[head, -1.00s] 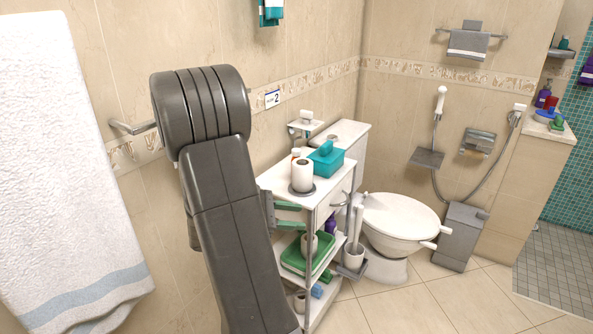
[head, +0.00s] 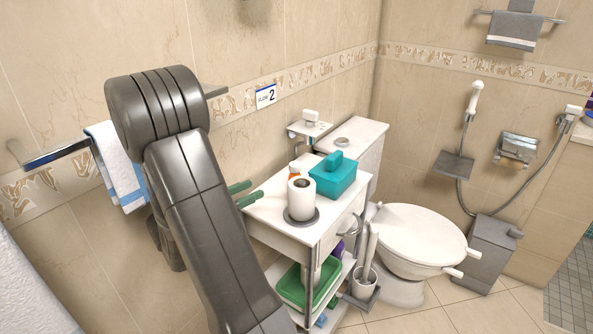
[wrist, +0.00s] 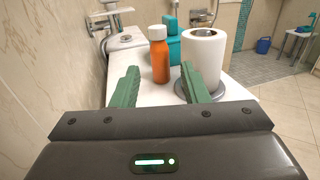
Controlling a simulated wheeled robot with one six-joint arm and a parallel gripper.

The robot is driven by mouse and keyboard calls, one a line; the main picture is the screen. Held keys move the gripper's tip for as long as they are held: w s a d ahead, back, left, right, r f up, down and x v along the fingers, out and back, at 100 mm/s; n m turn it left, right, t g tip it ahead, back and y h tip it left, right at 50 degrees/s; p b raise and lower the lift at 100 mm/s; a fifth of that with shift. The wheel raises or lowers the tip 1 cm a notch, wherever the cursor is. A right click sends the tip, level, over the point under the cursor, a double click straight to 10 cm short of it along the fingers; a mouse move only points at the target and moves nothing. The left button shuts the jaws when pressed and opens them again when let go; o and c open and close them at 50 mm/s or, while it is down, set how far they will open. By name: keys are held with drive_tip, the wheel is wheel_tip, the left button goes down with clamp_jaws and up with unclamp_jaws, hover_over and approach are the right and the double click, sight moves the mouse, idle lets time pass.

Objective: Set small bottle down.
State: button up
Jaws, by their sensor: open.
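The small bottle (wrist: 159,56) is orange with a white cap. It stands upright on the white cart top (wrist: 128,82), just beyond my fingertips in the wrist view. In the head view the bottle (head: 295,170) is mostly hidden behind the paper roll. My gripper (wrist: 160,84) has two green fingers, spread apart with nothing between them. In the head view my gripper (head: 245,193) is at the cart's left edge, its fingers pointing toward the bottle. The bottle appears clear of both fingers.
A paper roll on a grey round base (wrist: 203,60) stands close to the right of the bottle. A teal caddy (head: 333,176) is behind them. The tiled wall (wrist: 40,70) runs close on the left. A toilet (head: 420,237) stands right of the cart.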

drive_tip(key=w, duration=0.1)
approach(291, 169)
drive_tip(key=x, duration=0.4)
drive_tip(key=shift+w+d+f, duration=0.2)
drive_tip(key=shift+f, duration=0.15)
drive_tip(key=shift+r+p+x, duration=0.2)
drive_tip(key=shift+p+x, duration=0.35)
drive_tip(key=shift+x, duration=2.15)
drive_tip(key=shift+w+a, duration=0.1)
drive_tip(key=shift+c, duration=0.4)
drive_tip(key=c, duration=0.8)
